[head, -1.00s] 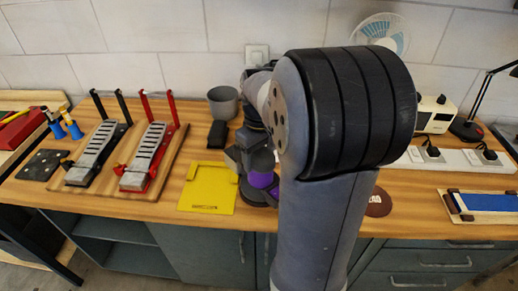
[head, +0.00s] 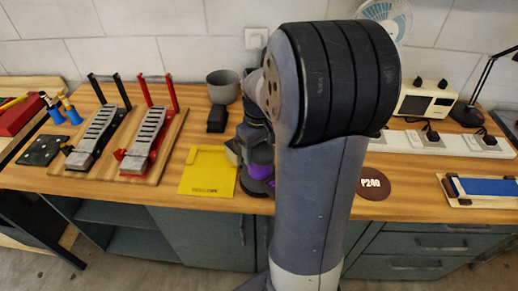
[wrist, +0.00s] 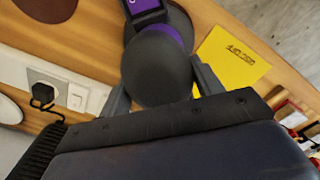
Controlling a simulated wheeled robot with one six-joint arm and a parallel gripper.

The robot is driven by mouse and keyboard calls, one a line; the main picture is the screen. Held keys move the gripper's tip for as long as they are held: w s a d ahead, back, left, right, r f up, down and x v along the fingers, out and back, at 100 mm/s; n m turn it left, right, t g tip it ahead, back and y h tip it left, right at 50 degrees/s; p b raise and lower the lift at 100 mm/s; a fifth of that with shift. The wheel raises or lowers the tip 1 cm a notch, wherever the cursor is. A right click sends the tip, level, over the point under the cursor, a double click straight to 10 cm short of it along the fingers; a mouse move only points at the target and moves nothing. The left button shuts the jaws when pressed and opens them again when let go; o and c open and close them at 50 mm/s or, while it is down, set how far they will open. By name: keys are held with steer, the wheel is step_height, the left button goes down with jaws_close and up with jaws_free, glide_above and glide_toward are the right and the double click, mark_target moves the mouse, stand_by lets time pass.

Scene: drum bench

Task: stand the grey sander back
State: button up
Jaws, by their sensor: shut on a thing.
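The grey sander, a dark rounded body with purple bands, shows in the wrist view (wrist: 158,70) between the two fingers of my gripper (wrist: 160,80). My gripper is shut on it. In the head view the sander (head: 260,172) is at the right edge of the yellow mat (head: 205,172), partly hidden by my arm. Whether its base touches the bench or hangs just above it, I cannot tell.
A grey cup (head: 223,87) and a black block (head: 217,118) are behind the mat. A brown P240 disc (head: 372,184) and a white power strip (head: 440,142) are at right.

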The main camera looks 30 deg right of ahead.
steer(key=shift+s+f, duration=0.15)
steer(key=shift+f, duration=0.35)
steer(key=o, duration=0.7)
steer(key=shift+s+f, duration=0.1)
steer(key=o, duration=0.3)
steer(key=shift+w, duration=0.25)
steer(key=shift+o, duration=0.8)
steer(key=shift+r, duration=0.2)
step_height(320, 180, up, 13)
steer(key=shift+r, duration=0.1)
